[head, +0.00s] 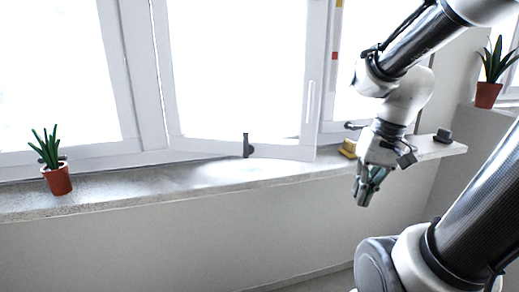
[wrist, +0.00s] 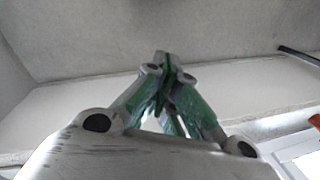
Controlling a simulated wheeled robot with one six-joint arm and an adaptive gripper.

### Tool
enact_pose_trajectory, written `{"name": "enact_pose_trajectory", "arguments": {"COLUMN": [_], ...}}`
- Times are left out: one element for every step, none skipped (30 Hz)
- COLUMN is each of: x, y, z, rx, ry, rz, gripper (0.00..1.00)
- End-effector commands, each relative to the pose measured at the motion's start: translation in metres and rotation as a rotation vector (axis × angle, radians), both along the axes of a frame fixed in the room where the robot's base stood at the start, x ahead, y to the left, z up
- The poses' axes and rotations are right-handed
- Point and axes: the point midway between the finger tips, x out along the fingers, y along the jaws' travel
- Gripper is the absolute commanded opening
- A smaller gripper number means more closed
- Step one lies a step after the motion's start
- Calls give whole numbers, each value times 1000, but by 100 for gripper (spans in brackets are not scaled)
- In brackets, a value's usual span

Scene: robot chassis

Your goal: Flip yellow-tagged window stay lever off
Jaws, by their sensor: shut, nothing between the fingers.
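My gripper (head: 366,196) hangs with its fingers pointing down, in front of the sill's front edge at the right. In the wrist view its green-grey fingers (wrist: 162,60) come together at the tips, shut and empty. A yellow block (head: 347,149) sits on the sill just behind my wrist, partly hidden by it. A dark bar (head: 353,126) shows just above the block; I cannot tell if they are joined. A dark upright lever (head: 247,146) stands at the foot of the middle window, well left of my gripper, with no yellow seen on it.
The stone sill (head: 150,193) runs below the white windows. A potted plant (head: 57,176) stands at its left, and another (head: 488,75) at the far right. A dark knob-like object (head: 443,135) sits near the sill's right end. The sill between is mostly clear.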

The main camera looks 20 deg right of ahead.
Motion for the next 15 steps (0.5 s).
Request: {"name": "enact_pose_trajectory", "arguments": {"x": [1, 2, 3, 4, 5, 8, 10, 13, 18, 22, 27, 35, 42, 50, 63], "y": [1, 2, 4, 7, 9, 13, 16, 21, 27, 31, 36, 43, 47, 52, 58], "z": [-6, -9, -14, -18, -23, -29, -33, -38, -44, -48, -51, -55, -57, -59, -61], "rx": [29, 50, 81, 108, 139, 185, 224, 267, 329, 377, 426, 496, 549, 606, 684], "ry": [29, 47, 73, 97, 120, 152, 181, 209, 246, 274, 300, 336, 360, 386, 418], "rz": [-35, -57, -92, -120, -152, -201, -243, -288, -352, -400, -451, -521, -572, -627, -701], "gripper": [0, 0, 0, 0, 0, 0, 0, 0, 0, 0, 0, 0, 0, 0, 0]}}
